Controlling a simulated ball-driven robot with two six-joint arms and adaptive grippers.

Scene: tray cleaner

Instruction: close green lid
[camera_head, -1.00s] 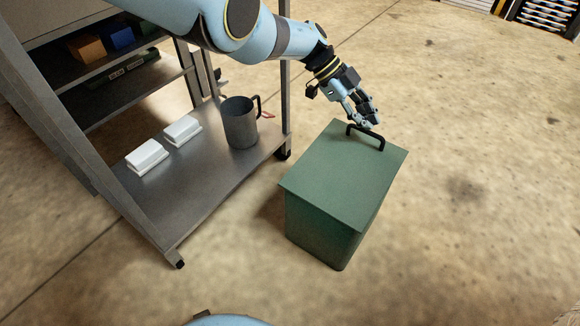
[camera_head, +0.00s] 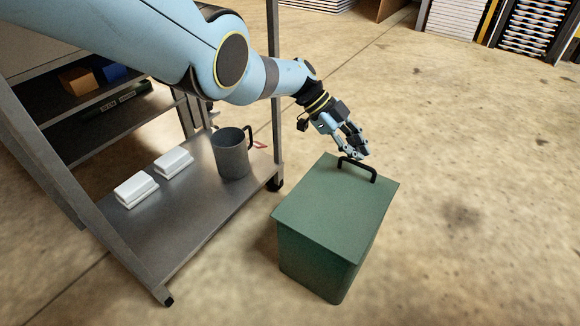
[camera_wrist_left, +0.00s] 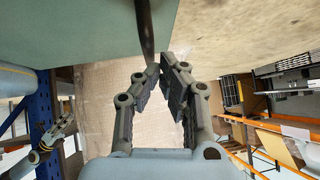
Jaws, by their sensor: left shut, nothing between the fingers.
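The green lid (camera_head: 335,205) lies flat on top of the green bin (camera_head: 312,262) and looks closed. Its black handle (camera_head: 360,168) stands near the far edge of the lid. My left gripper (camera_head: 361,155) is shut and empty, just behind and above the handle. In the left wrist view, the shut fingertips (camera_wrist_left: 166,62) sit close to the dark handle (camera_wrist_left: 145,30), with the green lid (camera_wrist_left: 70,30) at upper left. I cannot tell whether the fingers touch the handle.
A metal cart (camera_head: 190,232) stands left of the bin, carrying a grey mug (camera_head: 231,155) and two white boxes (camera_head: 136,189) (camera_head: 173,162). A shelf with an orange box (camera_head: 78,79) is behind it. The floor right of the bin is clear.

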